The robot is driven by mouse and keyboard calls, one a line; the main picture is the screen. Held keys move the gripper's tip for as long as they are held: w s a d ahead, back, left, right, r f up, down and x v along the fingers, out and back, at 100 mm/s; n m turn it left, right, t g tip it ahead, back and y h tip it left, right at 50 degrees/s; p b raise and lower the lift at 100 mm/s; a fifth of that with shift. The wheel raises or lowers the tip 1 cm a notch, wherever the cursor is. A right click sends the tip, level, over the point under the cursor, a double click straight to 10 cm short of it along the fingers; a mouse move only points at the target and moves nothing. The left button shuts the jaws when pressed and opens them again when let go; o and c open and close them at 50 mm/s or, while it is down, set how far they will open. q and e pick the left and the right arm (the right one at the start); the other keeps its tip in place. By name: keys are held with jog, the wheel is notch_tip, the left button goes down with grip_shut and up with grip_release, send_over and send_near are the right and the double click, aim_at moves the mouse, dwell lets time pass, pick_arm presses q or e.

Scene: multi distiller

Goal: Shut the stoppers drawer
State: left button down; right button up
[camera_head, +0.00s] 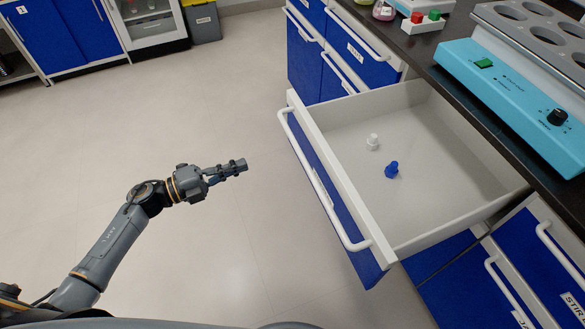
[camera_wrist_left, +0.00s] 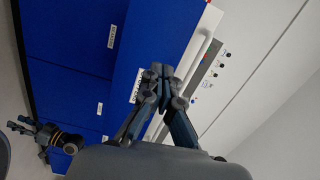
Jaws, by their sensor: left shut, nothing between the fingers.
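The stoppers drawer (camera_head: 435,117) is pulled out from the bench in the head view. Its blue front has a long white handle (camera_head: 318,182) facing my left arm. Inside lie a white stopper (camera_head: 373,142) and a blue stopper (camera_head: 392,169). My left gripper (camera_head: 240,166) is shut and empty, in the air to the left of the drawer front, apart from the handle. In the left wrist view the gripper (camera_wrist_left: 156,72) points toward the blue front and white handle (camera_wrist_left: 196,56); the label there is partly hidden by the fingers.
The dark bench top (camera_head: 422,48) holds a turquoise device (camera_head: 510,90) with round wells and a rack with red and green items. Other blue drawers with white handles sit beside and below. The grey floor (camera_head: 180,100) left of the drawer is clear. A grey bin (camera_head: 202,22) stands far back.

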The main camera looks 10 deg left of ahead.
pick_arm(q)
jog(key=m, duration=0.1)
jog(key=g, duration=0.1)
send_near(304, 149)
jog(key=shift+h, duration=0.3)
jog(key=x, duration=0.6)
jog(key=shift+w+f, duration=0.2)
jog(key=shift+w+d, duration=0.2)
jog(key=shift+d, duration=0.2)
pick_arm(e)
jog(key=shift+s+d+f, duration=0.1)
jog(key=shift+s+f, duration=0.3)
jog(key=shift+f, duration=0.2)
